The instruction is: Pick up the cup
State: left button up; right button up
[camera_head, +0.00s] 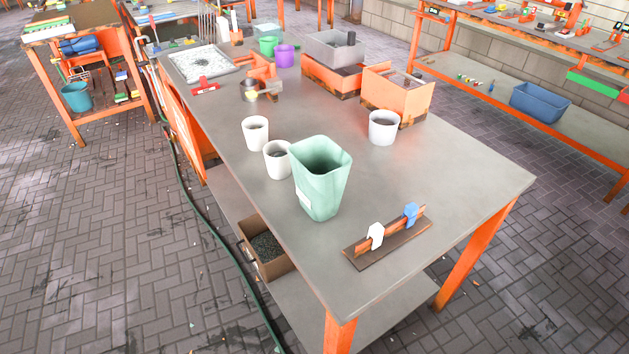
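Several cups stand upright on the grey table (440,190); which one the task means I cannot tell. A white cup (256,138) stands near the table's left edge. A second white cup (276,165) stands just behind and left of a large pale green square container (318,190). A third white cup (383,132) stands to the right, beside an orange box. A green cup (267,46) and a purple cup (285,55) stand side by side at the far end. Neither of my grippers is in view.
Orange boxes (398,100) and a grey bin (333,45) stand toward the back. A small rack (385,240) with white and blue clips lies near the front edge. The table's right front is clear. A green hose (215,240) runs along the floor at left.

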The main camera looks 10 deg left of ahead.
aim_at(275, 152)
jog(key=j+z, duration=0.6)
jog(key=z, duration=0.15)
